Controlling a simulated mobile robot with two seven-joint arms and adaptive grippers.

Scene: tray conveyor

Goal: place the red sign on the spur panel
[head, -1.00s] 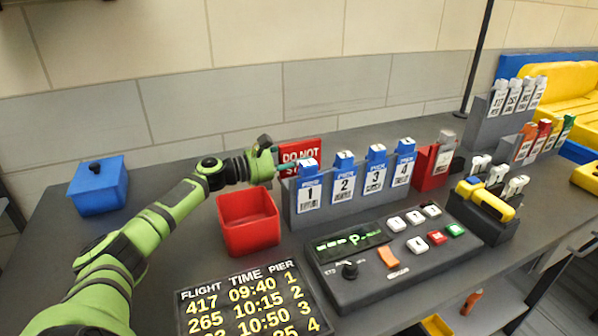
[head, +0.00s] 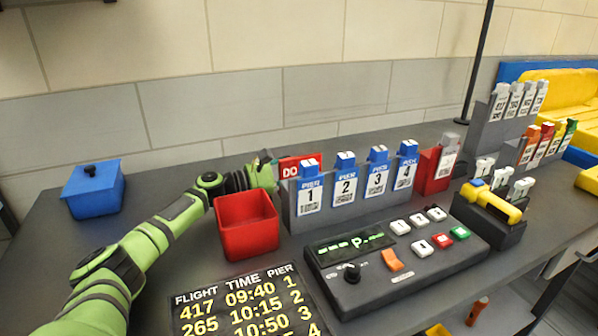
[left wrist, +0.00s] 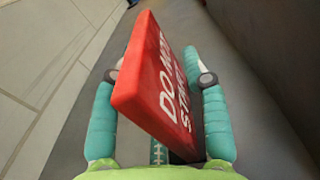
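The red sign (head: 291,168) with white "DO NOT" lettering is behind the left end of the grey pier-card rack, mostly hidden there. In the left wrist view the sign (left wrist: 155,85) stands tilted between the fingers. My left gripper (head: 266,171) is at the sign's left side. In the left wrist view its fingers (left wrist: 161,78) are spread, with a gap showing at the right finger; contact at the left finger is unclear. My right gripper is not in view.
A red bin (head: 247,226) stands in front of my left gripper. The rack (head: 327,216) holds blue-topped cards. A red holder (head: 432,174), a black holder (head: 490,228) and a flight board (head: 240,303) are nearby. A blue lidded box (head: 93,190) stands left, with clear table beside it.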

